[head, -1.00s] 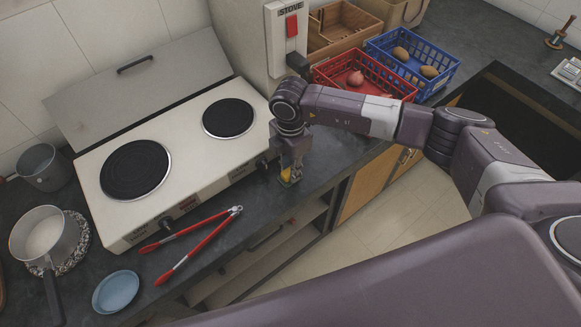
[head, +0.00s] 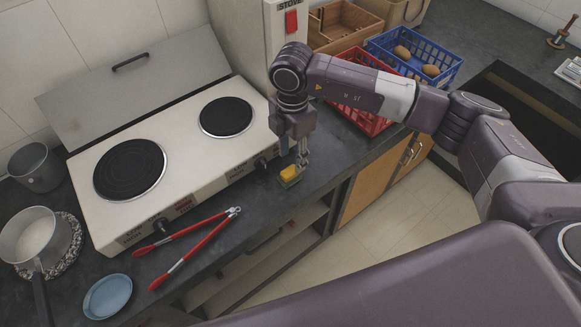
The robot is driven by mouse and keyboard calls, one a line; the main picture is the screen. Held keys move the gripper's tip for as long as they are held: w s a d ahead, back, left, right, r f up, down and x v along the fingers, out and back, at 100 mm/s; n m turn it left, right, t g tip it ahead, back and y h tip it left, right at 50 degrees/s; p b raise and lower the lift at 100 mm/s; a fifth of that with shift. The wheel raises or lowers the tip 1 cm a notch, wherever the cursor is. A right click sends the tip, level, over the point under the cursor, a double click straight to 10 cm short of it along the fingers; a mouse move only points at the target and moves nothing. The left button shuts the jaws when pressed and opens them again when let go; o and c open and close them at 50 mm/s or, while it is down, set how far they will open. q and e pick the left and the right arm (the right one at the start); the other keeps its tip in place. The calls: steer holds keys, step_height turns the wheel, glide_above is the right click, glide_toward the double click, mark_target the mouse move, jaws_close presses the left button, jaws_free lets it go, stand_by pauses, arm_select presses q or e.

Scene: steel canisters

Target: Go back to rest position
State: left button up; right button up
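My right gripper (head: 294,154) points down over the dark counter in front of the stove's right end. Its fingers look apart, with nothing seen between them. A small yellow and green sponge (head: 290,176) rests on the counter just below the fingertips, close to the counter's front edge. My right arm reaches in from the right side of the view. My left gripper is out of view.
The stove (head: 180,150) has two black burners. Red tongs (head: 190,240), a blue dish (head: 107,296) and a pot (head: 35,235) are at left. Red (head: 362,118) and blue (head: 440,83) baskets stand behind my arm.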

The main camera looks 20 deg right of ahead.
steer(key=shift+r, duration=0.75)
